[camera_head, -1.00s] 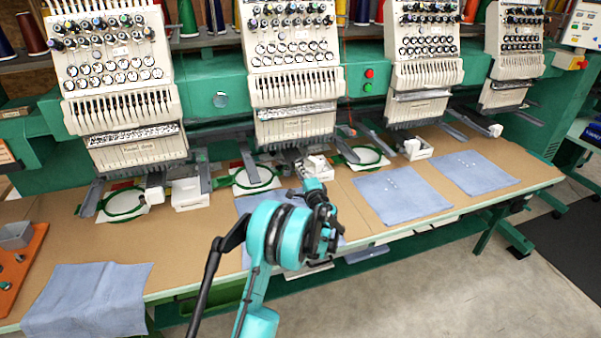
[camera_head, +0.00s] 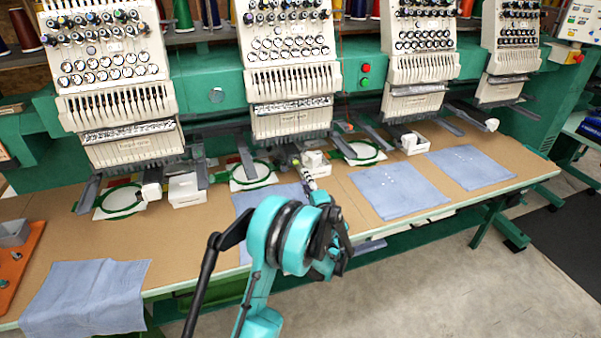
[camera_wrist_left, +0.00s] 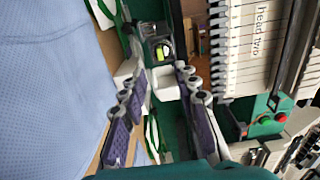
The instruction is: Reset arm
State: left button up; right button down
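My left arm rises from the bottom of the head view, and its teal and black joint (camera_head: 290,235) covers much of the hand. Part of my left gripper (camera_head: 307,176) shows beyond it, above the blue cloth by the second machine head. In the left wrist view the two grey and purple fingers of the gripper (camera_wrist_left: 160,78) stand apart, with nothing seen held between them. A white block and a small yellow-green mark show behind the gap. My right gripper is in neither view.
Embroidery machine heads (camera_head: 290,60) line the back of the brown table (camera_head: 190,235). Green hoops (camera_head: 252,175) and white blocks lie under them. Blue cloths (camera_head: 398,190) lie along the front, one hanging over the edge at left. An orange tray (camera_head: 22,265) sits far left. Floor at right is open.

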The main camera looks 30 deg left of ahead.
pick_arm(q)
jog(key=s+d+r+n+g+h, duration=0.2)
jog(key=s+d+h, duration=0.15)
jog(key=s, duration=0.45)
jog(key=s+d+r+n+g+h, duration=0.1)
jog(key=s+d+r+n+h, duration=0.2)
jog(key=s, duration=0.4)
jog(key=s+d+f+n+g+h, duration=0.1)
jog(key=s+d+f+h, duration=0.1)
jog(key=s+d, duration=0.6)
jog(key=s+d+f+n+h, duration=0.2)
jog(key=s+d+h, duration=0.3)
jog(key=s+d, duration=0.3)
jog(key=s, duration=0.3)
jog(key=shift+s+d+f+g, duration=0.3)
jog(key=shift+s+f+g, duration=0.05)
jog(key=shift+g, duration=0.05)
